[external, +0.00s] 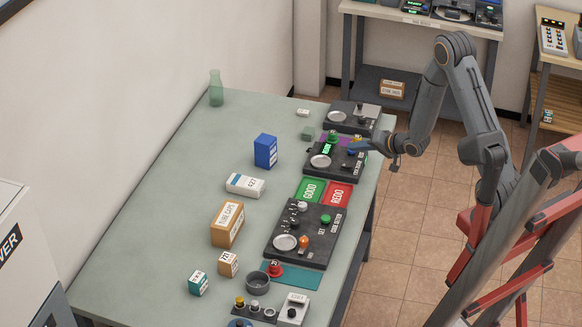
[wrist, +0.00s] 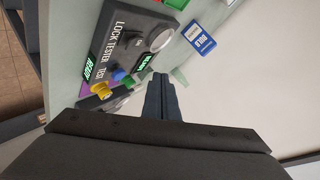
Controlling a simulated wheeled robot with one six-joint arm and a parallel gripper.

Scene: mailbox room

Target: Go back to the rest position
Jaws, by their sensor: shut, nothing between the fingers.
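My gripper (external: 358,148) reaches in from the right over the edge of the table (external: 160,245). Its dark fingers are shut together with nothing between them. They are above or beside the right side of a black tester panel (external: 341,171); I cannot tell whether they touch it. In the wrist view the closed fingers (wrist: 160,82) point past the panel (wrist: 135,22), marked LOCK TESTER, with a lit green display and a round metal plate. A blue button (wrist: 117,75) and a yellow one (wrist: 103,91) show left of the fingers.
Another black panel (external: 322,219) stands nearer, past green GOOD (external: 308,188) and red REDO (external: 341,194) pads. A third panel (external: 340,112) stands behind. A blue box (external: 265,150), a white box (external: 245,185) and a tube caps box (external: 227,223) stand left.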

